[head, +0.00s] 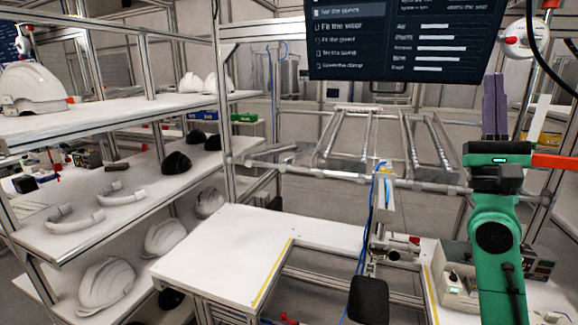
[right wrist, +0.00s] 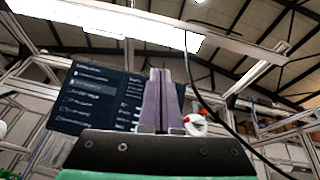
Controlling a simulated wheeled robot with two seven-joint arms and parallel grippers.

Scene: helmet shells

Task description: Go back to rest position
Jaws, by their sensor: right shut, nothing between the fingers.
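My right gripper (head: 494,82) is raised at the right of the head view, on my green arm. Its two purple fingers point up and are pressed together with nothing between them. In the right wrist view the shut fingers (right wrist: 158,75) stand upright before the dark screen and the ceiling. My left gripper is in neither view.
A shelf rack at left holds white helmet shells (head: 98,284), dark shells (head: 176,163) and white curved parts (head: 75,219). A white worktable (head: 215,255) with a fixture (head: 392,243) stands ahead. A screen (head: 400,40) hangs above, left of my right gripper.

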